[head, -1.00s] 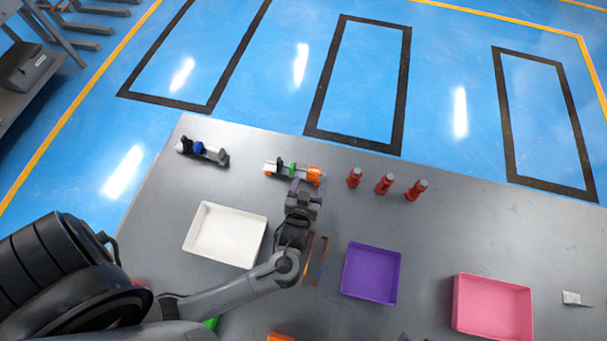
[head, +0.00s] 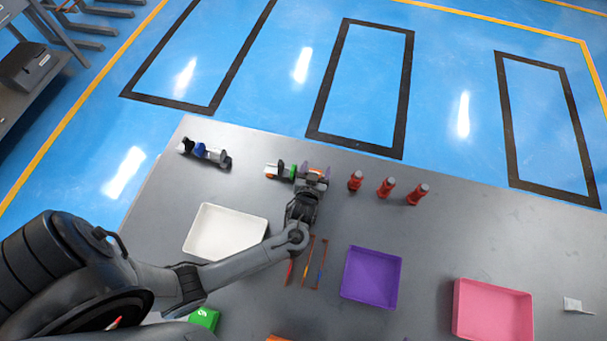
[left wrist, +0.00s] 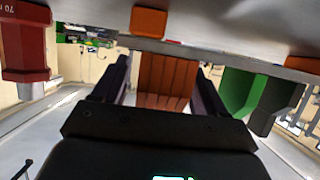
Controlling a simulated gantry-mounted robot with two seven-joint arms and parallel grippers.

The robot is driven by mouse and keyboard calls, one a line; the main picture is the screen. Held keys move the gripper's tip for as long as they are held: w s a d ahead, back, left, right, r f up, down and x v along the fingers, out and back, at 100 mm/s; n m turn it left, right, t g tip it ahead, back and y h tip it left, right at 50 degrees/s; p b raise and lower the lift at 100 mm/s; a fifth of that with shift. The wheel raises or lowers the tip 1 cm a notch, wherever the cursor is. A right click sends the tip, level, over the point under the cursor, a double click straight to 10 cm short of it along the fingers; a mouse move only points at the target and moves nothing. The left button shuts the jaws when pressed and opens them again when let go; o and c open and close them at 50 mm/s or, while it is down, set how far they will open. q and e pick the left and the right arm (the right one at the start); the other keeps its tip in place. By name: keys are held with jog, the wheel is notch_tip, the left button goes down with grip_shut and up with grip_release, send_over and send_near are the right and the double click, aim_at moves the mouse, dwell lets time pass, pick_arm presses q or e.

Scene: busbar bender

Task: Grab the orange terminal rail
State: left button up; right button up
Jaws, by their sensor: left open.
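The orange terminal rail sits near the far edge of the table, in a row with a green block (head: 294,172) and a dark piece. In the head view my left gripper (head: 314,174) covers most of its orange part, and only slivers of orange show. In the left wrist view the ribbed orange block (left wrist: 167,75) stands between the two dark fingers of my left gripper (left wrist: 163,82). The fingers are open, one on each side of it. Whether they touch it I cannot tell. The green block (left wrist: 240,92) is just outside the right finger. My right gripper is not in view.
Several red posts stand right of the rail, one of them (head: 355,181) close to my gripper. A blue-and-black rail piece (head: 203,152) lies at the far left. White (head: 205,245), purple (head: 370,277) and pink (head: 492,311) trays stand nearer.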

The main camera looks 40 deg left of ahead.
pick_arm(q)
jog(key=shift+c, duration=0.3)
jog(key=c, duration=0.9)
jog(key=shift+c, duration=1.2)
jog(key=shift+r, duration=0.15)
